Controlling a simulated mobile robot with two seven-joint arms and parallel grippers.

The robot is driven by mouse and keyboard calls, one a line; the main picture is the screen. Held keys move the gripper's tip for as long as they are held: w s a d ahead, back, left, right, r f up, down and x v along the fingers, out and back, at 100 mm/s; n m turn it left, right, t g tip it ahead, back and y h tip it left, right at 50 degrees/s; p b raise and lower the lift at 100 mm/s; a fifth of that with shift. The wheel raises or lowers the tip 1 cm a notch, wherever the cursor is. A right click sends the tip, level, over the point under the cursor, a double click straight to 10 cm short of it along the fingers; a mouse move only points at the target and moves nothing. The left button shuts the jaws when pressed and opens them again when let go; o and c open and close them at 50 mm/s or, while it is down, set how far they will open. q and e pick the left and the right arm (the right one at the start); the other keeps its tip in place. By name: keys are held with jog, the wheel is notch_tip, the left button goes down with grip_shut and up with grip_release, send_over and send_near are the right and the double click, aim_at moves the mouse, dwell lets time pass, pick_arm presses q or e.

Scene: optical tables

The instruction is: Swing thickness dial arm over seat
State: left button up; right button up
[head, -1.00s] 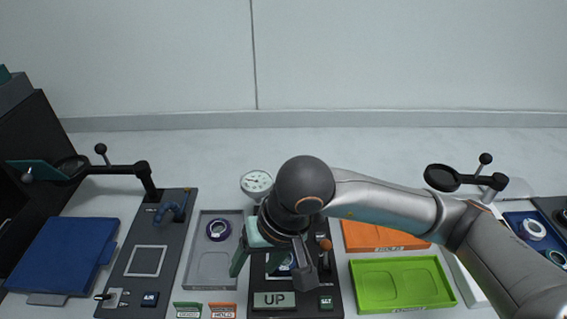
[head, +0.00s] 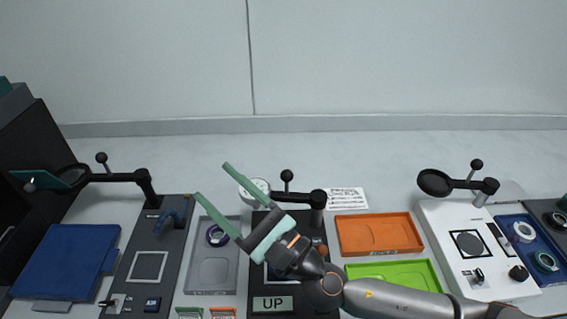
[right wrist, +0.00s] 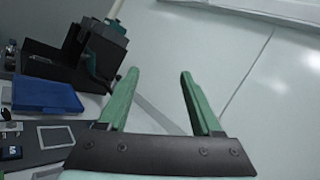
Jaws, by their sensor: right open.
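The thickness dial (head: 257,188) is a round white gauge at the end of a black swing arm (head: 300,196) with a ball knob (head: 287,175), carried on a post at its right. It stands over the back of a dark station (head: 262,217) with an "UP" display (head: 272,304). My right gripper (head: 211,180) is open and empty, its green fingers pointing up and left, one passing in front of the dial. The seat on the station is mostly hidden behind my gripper and wrist. The right wrist view shows the open fingers (right wrist: 157,73) with nothing between them. My left gripper is not in view.
Orange (head: 378,217) and green (head: 400,270) trays lie right. Other stations with swing arms (head: 115,177) stand at left and right (head: 462,184).

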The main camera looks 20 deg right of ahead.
jog(key=w+d+f+m+h, duration=0.1)
jog(key=d+f+m+h, duration=0.95)
jog(key=d+h, duration=0.35)
jog(key=w, duration=1.2)
jog(key=shift+w+d+r+p, duration=0.15)
jog(key=shift+w+d+p, duration=0.15)
jog(key=shift+p, duration=0.15)
jog(key=shift+c, duration=0.3)
grip_shut()
